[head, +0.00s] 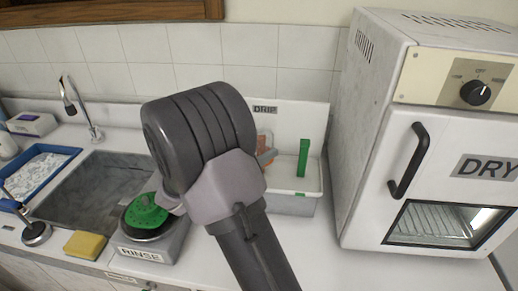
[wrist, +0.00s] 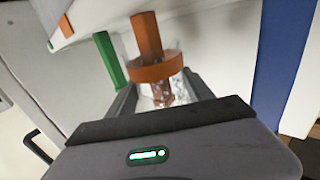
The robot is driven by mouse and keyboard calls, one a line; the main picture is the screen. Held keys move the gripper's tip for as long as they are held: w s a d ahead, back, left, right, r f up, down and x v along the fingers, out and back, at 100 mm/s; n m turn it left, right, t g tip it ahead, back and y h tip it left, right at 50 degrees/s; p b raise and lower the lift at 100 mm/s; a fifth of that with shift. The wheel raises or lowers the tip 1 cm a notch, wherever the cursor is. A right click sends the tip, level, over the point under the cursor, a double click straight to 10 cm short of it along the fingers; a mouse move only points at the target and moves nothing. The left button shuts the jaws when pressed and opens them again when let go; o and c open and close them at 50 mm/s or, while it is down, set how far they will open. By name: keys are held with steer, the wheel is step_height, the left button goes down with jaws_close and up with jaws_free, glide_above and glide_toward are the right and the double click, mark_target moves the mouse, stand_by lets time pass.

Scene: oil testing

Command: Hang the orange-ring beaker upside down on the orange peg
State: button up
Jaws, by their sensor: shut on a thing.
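The orange-ring beaker (wrist: 158,69) is clear glass with an orange band, seen between my two fingers in the wrist view. My gripper (wrist: 160,84) is shut on it. The orange peg (wrist: 147,32) rises above the ring in that picture, and orange also shows through the glass below the ring. I cannot tell whether the peg is inside the beaker or behind it.
A green peg (head: 303,158) stands in the white DRIP tray (head: 296,205), close beside the beaker. A blue post (wrist: 272,65) is on the wrist view's right. The DRY oven (head: 370,120) stands right of the tray. The RINSE unit (head: 150,248) and sink (head: 95,195) are left.

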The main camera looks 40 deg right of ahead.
steer(key=shift+f+b, duration=0.4)
steer(key=shift+b, duration=0.25)
steer(key=o, duration=1.5)
steer(key=shift+c, duration=0.2)
